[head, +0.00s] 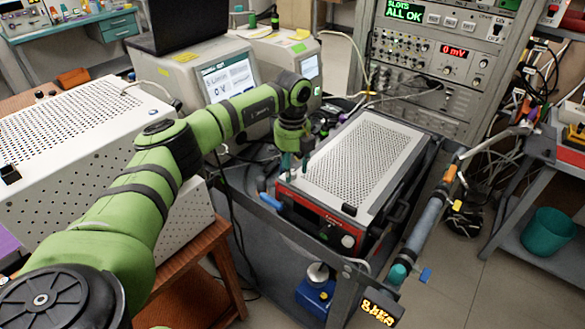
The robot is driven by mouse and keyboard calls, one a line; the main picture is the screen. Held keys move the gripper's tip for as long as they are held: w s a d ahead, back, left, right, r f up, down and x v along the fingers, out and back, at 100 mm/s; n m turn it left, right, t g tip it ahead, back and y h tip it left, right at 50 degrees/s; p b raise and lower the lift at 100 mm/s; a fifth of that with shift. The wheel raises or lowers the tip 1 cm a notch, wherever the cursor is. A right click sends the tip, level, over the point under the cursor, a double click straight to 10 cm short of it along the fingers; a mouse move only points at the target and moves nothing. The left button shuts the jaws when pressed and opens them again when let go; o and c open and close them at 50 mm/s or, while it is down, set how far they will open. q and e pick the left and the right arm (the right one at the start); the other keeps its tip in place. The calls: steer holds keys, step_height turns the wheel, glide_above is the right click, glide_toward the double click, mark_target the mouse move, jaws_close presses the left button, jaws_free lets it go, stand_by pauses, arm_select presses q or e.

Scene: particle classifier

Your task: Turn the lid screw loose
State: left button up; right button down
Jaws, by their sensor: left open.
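A box-shaped instrument with a white perforated lid (372,150) and a red-edged front panel (318,215) sits on the grey cart. My left arm reaches in from the left. My left gripper (294,165) points down over the lid's near left corner, with its fingers open. Whether the fingertips touch the lid or stand just above it, I cannot tell. I cannot make out the lid screw; the gripper covers part of that corner. My right gripper is not in view.
A larger perforated white box (75,125) stands at the left. Screen instruments (228,78) and an equipment rack (440,70) stand behind. Cables hang between the boxes. A blue container (315,290) sits lower on the cart.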

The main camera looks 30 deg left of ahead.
mark_target(293, 172)
arm_select(q)
step_height(293, 172, up, 11)
steer(key=shift+r, duration=0.15)
stand_by(0.6)
